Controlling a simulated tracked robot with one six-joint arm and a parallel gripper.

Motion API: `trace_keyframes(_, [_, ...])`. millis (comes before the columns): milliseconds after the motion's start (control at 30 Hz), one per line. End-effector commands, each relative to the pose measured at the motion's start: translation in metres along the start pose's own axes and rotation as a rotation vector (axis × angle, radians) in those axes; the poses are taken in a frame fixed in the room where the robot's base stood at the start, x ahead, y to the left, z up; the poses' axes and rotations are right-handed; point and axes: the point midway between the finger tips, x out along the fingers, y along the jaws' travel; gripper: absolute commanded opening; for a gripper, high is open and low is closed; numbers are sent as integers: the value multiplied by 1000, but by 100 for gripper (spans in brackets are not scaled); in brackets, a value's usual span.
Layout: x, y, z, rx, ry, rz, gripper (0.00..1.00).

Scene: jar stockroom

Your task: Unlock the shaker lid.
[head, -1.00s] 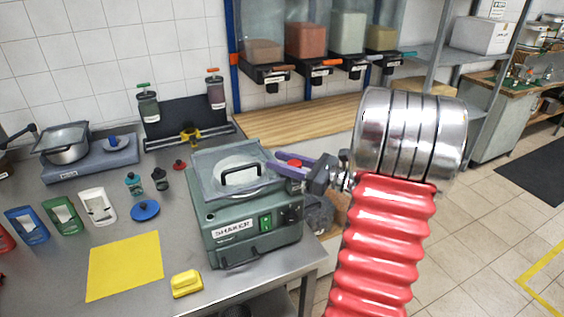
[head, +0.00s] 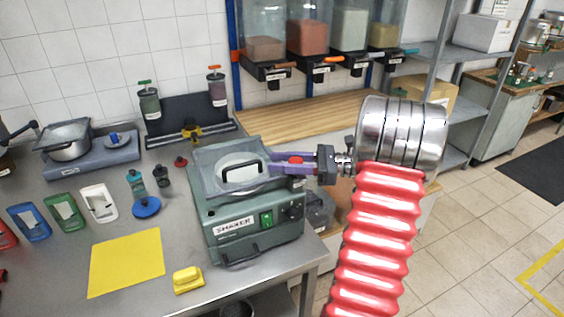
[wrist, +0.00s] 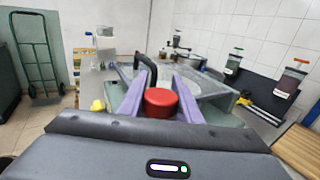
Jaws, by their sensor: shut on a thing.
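The grey-green shaker (head: 248,221) stands on the steel bench near its right edge. Its clear lid (head: 210,180) with a black handle (head: 242,171) is down on top. A red knob (head: 296,160) is at the lid's right side. My gripper (head: 284,163) reaches in from the right, with its purple fingers on either side of the knob. In the wrist view the red knob (wrist: 161,101) sits between the fingers of my gripper (wrist: 160,92), which is shut on it. The knob's lower part is hidden by the fingers.
A yellow mat (head: 125,262) and a yellow block (head: 187,280) lie on the bench in front and left of the shaker. Dispensers (head: 312,40) hang behind, above a wooden shelf (head: 330,120). A scale with a pot (head: 68,142) stands at the back left.

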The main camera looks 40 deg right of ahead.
Motion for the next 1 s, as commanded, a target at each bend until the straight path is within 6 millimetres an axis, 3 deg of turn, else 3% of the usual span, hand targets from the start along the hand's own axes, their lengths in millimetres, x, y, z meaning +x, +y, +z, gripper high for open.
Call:
trace_keyframes(100, [0, 0, 0, -1, 0, -1, 8])
trace_keyframes(133, [0, 0, 0, -1, 0, -1, 32])
trace_keyframes(367, [0, 0, 0, -1, 0, -2, 48])
trace_keyframes(733, [-4, 0, 0, -1, 0, -2, 50])
trace_keyframes(1000, [-35, -1, 0, -1, 0, -5, 50])
